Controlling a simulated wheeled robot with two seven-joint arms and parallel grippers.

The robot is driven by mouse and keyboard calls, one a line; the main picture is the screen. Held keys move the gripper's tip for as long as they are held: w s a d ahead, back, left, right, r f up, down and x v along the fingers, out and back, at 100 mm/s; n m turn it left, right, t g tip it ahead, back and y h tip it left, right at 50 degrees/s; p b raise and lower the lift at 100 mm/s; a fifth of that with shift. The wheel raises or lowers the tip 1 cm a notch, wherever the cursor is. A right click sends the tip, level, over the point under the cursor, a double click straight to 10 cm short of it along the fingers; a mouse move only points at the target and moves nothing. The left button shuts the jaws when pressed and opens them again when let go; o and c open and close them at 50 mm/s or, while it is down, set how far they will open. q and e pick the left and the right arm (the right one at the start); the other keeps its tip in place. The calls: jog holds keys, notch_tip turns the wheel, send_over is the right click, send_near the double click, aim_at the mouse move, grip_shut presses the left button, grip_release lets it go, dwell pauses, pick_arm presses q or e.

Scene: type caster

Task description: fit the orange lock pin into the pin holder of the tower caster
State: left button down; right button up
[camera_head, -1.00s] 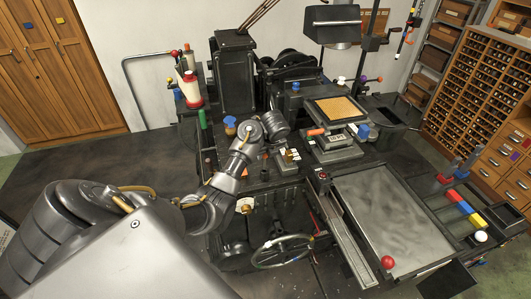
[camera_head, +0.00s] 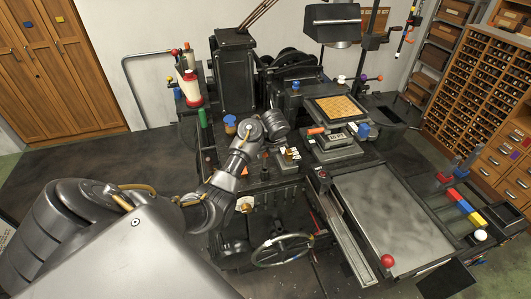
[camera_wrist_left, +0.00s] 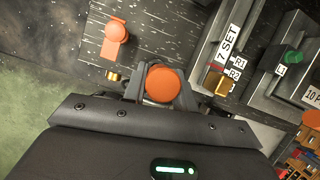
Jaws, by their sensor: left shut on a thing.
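My left gripper (camera_wrist_left: 160,92) is shut on an orange round-headed piece (camera_wrist_left: 160,84), which looks like the lock pin seen end-on. Its lower part is hidden. In the head view the left gripper (camera_head: 277,135) is over the dark machine bed, its fingers mostly hidden by the wrist. A second orange piece (camera_wrist_left: 116,32) with a round end lies on the dark plate, apart from the fingers. A small brass part (camera_wrist_left: 112,76) shows just left of the fingers. I cannot tell which part of the tower caster (camera_head: 235,75) is the pin holder. My right gripper is not in view.
A brass block (camera_wrist_left: 222,86) stands right of the fingers beside the "7 SET" label (camera_wrist_left: 229,42). A green knob (camera_wrist_left: 293,57) is farther right. In the head view, a blue-topped knob (camera_head: 230,122) stands left of the wrist. The grey tabletop (camera_head: 385,210) is mostly clear.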

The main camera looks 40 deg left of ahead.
aim_at(265, 162)
pick_arm(q)
jog(key=shift+f+b, duration=0.6)
jog(key=shift+f, duration=0.85)
jog(key=shift+s+f+b, duration=0.1)
jog(key=shift+f+b, duration=0.55)
jog(key=shift+f, duration=0.75)
jog(key=c, duration=1)
grip_release()
jog(key=shift+c, duration=0.2)
jog(key=p+v, duration=0.2)
jog(key=v, duration=0.8)
jog(key=shift+r, duration=0.4)
jog(key=shift+d, duration=0.15)
